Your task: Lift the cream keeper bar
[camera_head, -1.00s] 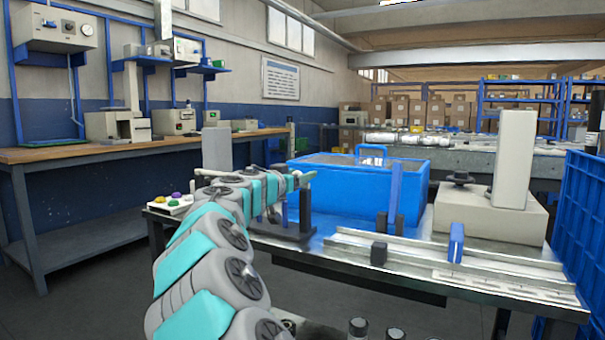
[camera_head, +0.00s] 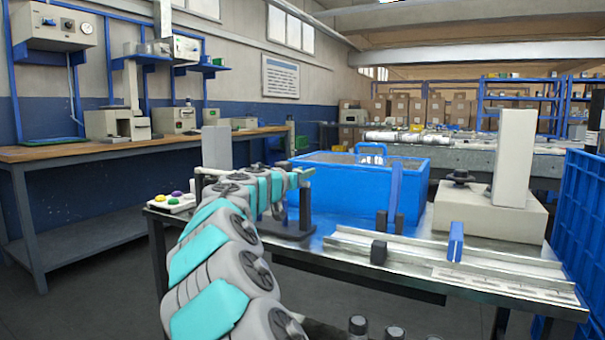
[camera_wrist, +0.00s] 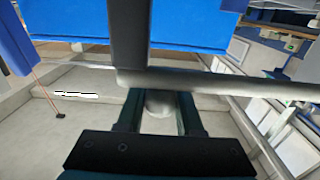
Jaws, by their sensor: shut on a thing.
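The cream keeper bar (camera_wrist: 235,86) runs across the wrist view, from the middle to the right edge. My gripper (camera_wrist: 160,98) is shut on it, with the two dark fingers meeting the bar near its left visible end. In the head view the bar's right end (camera_head: 307,171) shows beside my teal and grey arm, close above a dark upright stand (camera_head: 304,212). My arm hides the middle of the bar and the gripper there. I cannot tell whether the bar touches the stand.
A blue bin (camera_head: 345,190) stands right behind the bar. A metal rail (camera_head: 400,255) with dark and blue blocks crosses the bench to the right. A beige machine housing (camera_head: 490,208) and a button box (camera_head: 172,202) are also on the bench.

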